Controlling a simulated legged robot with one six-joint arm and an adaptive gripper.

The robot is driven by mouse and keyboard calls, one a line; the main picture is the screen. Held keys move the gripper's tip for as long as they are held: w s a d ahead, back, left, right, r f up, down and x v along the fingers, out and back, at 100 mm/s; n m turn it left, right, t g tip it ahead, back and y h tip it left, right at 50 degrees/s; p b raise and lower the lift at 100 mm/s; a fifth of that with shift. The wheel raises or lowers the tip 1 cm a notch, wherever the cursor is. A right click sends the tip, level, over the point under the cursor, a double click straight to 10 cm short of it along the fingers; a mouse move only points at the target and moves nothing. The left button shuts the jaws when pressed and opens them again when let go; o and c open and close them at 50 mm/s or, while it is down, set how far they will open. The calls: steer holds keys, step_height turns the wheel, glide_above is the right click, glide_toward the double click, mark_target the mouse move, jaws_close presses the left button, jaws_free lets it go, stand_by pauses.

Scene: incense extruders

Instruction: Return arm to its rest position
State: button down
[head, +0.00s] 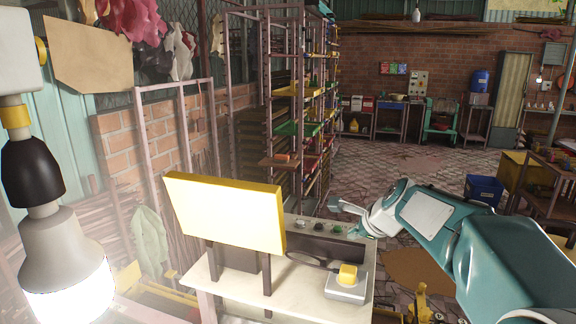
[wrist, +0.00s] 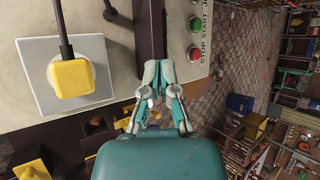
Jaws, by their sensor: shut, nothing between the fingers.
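My gripper (head: 350,218) is at the end of my teal and white arm, which reaches in from the right of the head view. It is beside the right end of the control panel with buttons (head: 318,227). In the wrist view my gripper (wrist: 158,68) has its fingertips close together with nothing between them. A red button (wrist: 194,53) and a green button (wrist: 195,22) are just right of the fingertips, beside the words STOP, START and JOG. I cannot tell whether the fingers touch the panel.
A yellow plug (head: 348,274) sits in a grey socket plate on the pale machine top (head: 220,272). A yellow panel (head: 228,214) stands on posts there. A tall rack (head: 290,100) is behind. Tiled floor (head: 375,180) lies open beyond; a blue crate (head: 484,189) is at right.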

steer(key=s+n, duration=0.1)
steer(key=s, duration=0.1)
steer(key=s+a+n, duration=0.1)
steer(key=s+n, duration=0.1)
steer(key=s, duration=0.1)
steer(key=s+r+n, duration=0.1)
steer(key=s, duration=0.1)
steer(key=shift+s+a+n+g+h, duration=0.3)
steer(key=shift+a+g, duration=0.05)
steer(key=shift+g, duration=0.05)
steer(key=s+d+f+n+h, duration=0.1)
steer(key=s+f+n, duration=0.2)
steer(key=s+n, duration=0.4)
steer(key=s+f+n+g+h, duration=0.1)
steer(key=s+n, duration=0.7)
steer(key=s, duration=0.9)
step_height(320, 180, down, 2)
steer(key=shift+s+d+f+g+h, duration=0.3)
steer(key=shift+d+h, duration=0.1)
steer(key=shift+h, duration=0.1)
steer(key=shift+r, duration=0.1)
